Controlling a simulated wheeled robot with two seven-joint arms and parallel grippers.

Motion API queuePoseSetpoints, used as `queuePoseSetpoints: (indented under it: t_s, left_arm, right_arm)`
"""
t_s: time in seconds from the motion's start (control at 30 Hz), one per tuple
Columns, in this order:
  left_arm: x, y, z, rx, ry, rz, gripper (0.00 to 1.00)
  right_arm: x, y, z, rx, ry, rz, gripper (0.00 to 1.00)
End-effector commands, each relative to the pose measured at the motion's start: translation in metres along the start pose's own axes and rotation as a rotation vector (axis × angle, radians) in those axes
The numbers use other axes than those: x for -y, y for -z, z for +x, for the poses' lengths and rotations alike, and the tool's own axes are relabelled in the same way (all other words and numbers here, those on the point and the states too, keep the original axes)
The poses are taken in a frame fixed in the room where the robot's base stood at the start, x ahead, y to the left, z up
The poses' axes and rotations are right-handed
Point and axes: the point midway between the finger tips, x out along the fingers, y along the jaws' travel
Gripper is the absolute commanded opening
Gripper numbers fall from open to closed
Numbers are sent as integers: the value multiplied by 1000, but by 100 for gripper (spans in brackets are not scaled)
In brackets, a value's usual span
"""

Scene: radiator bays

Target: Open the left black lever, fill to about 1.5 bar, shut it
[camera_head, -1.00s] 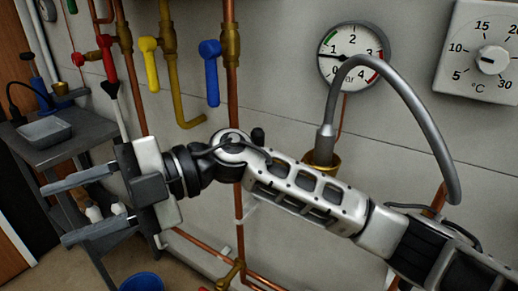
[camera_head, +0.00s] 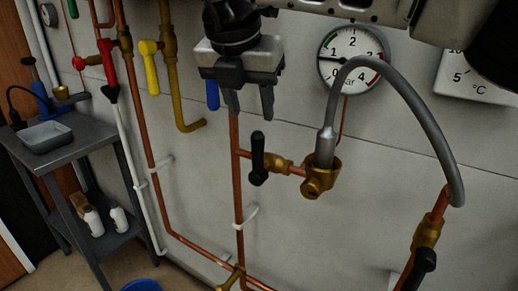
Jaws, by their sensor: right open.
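The left black lever (camera_head: 257,158) hangs vertically, across its short horizontal copper branch, on a brass valve (camera_head: 278,164). My right gripper (camera_head: 250,112) is open and empty, fingers pointing down, above the lever in the picture and apart from it. The round gauge (camera_head: 350,58) is at upper centre right; its needle points left, around or just under 1. A grey hose (camera_head: 420,105) arcs from the brass fitting (camera_head: 318,180) to the right pipe. A second black lever (camera_head: 420,268) sits at lower right on a brass valve. My left gripper is not in view.
A blue lever (camera_head: 212,95) is partly hidden behind my right gripper. Yellow (camera_head: 150,70) and red (camera_head: 108,75) levers are further left. A grey table (camera_head: 80,135) stands at the left. A thermostat dial plate (camera_head: 475,80) is partly covered at upper right.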

Motion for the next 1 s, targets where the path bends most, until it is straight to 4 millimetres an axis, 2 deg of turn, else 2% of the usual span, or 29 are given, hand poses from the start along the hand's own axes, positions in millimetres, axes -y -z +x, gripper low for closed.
queuePoseSetpoints:
  t_s: [0.03, 0.3, 0.5, 0.7, 0.97, 1.0]
  left_arm:
    - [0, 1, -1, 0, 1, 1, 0]
    - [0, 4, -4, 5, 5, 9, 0]
    - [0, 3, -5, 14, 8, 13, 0]
    - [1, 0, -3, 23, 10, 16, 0]
    - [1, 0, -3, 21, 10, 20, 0]
    - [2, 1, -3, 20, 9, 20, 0]
  right_arm:
    - [1, 0, 12, -3, 4, -2, 43]
    - [1, 1, 70, -5, 2, -2, 43]
    - [0, 1, 102, -4, 0, -2, 43]
    - [0, 1, 116, -3, -2, -2, 43]
    - [0, 1, 118, -2, -2, -2, 43]
    - [0, 1, 118, -2, -2, -2, 40]
